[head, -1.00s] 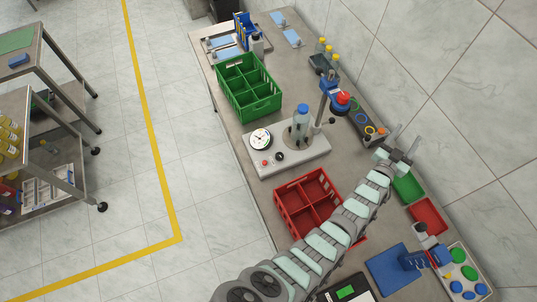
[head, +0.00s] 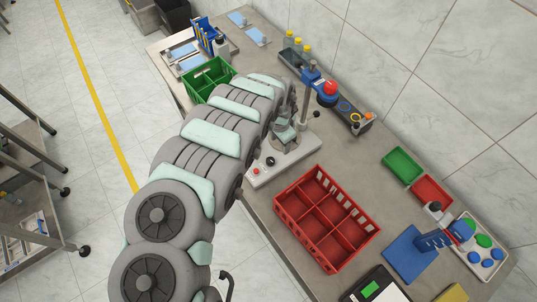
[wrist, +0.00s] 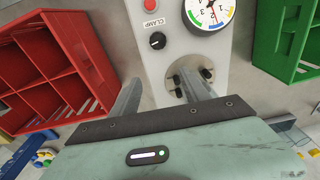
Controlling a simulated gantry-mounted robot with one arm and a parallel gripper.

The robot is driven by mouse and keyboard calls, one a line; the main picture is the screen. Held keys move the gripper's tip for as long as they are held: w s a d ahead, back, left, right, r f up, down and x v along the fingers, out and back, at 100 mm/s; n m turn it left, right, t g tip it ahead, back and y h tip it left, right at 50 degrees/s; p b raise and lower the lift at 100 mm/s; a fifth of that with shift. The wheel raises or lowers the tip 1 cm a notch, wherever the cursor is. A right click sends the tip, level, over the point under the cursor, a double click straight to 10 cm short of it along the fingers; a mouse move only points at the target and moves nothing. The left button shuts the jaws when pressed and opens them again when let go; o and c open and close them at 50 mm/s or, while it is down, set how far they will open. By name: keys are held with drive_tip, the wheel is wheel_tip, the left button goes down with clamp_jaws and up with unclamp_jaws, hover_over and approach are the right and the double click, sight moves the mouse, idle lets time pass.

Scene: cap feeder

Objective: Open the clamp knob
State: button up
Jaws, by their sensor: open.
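The clamp knob is a small black knob (wrist: 157,41) beside the "CLAMP" lettering on the light grey station panel (wrist: 165,18). It also shows in the head view (head: 271,161), near a red button (head: 256,171). My gripper (wrist: 163,76) is open and empty. In the wrist view its two fingers point toward the panel, with the knob beyond the fingertips and apart from them. In the head view my arm hides much of the station and most of the gripper. A round fixture plate (wrist: 178,83) with black parts lies partly behind the right finger.
A red divided crate (head: 345,262) stands near the station, and a green crate (head: 190,92) stands on its other side, partly hidden by my arm. A dial gauge (wrist: 210,10) is beside the knob.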

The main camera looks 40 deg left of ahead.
sight(270, 160)
drive_tip(key=shift+g, duration=0.5)
drive_tip(key=s+f, duration=0.1)
drive_tip(key=f, duration=0.2)
drive_tip(key=s+f, duration=0.1)
drive_tip(key=f, duration=0.2)
drive_tip(key=s+a+f, duration=0.1)
drive_tip(key=f, duration=0.2)
drive_tip(key=shift+a+f+b, duration=0.1)
drive_tip(key=shift+f+b, duration=0.05)
drive_tip(key=shift+b, duration=0.15)
drive_tip(key=shift+s+f, duration=0.2)
drive_tip(key=shift+f, duration=0.25)
drive_tip(key=shift+c, duration=0.5)
clamp_jaws()
